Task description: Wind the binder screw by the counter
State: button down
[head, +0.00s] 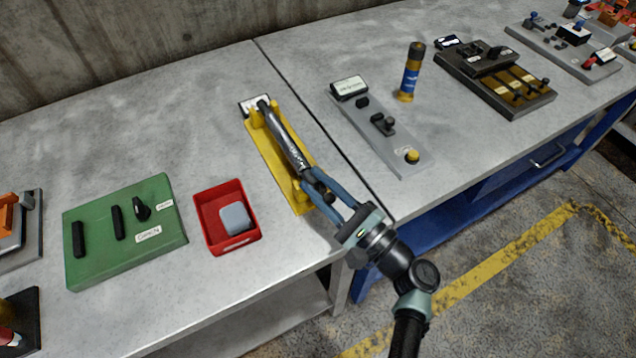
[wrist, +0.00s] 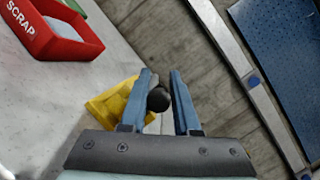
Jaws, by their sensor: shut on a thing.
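The binder screw is a long dark shaft (head: 285,137) along a yellow base (head: 263,148) on the grey bench in the head view. A small white plate (head: 252,104), possibly the counter, sits at its far end; I cannot read it. My gripper (head: 317,183) is at the near end of the screw, reaching in from the lower right. In the wrist view a round black knob (wrist: 158,99) sits between the blue fingers of my gripper (wrist: 161,78), which is shut on it. The yellow base (wrist: 112,103) shows behind the left finger.
A red scrap bin (head: 213,241) with a grey block (head: 235,218) stands left of the yellow base. A green panel (head: 105,256) is farther left. Right of it are a grey fixture (head: 385,142) and an upright bottle (head: 410,72). The bench's front edge is close.

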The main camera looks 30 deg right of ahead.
jog(key=shift+d+f, duration=0.1)
jog(key=shift+f, duration=0.1)
jog(key=c, duration=0.9)
grip_release()
jog(key=shift+o, duration=1)
jog(key=shift+r, duration=0.1)
jog(key=b+v, duration=0.2)
jog(key=v, duration=1.1)
jog(key=shift+s, duration=0.1)
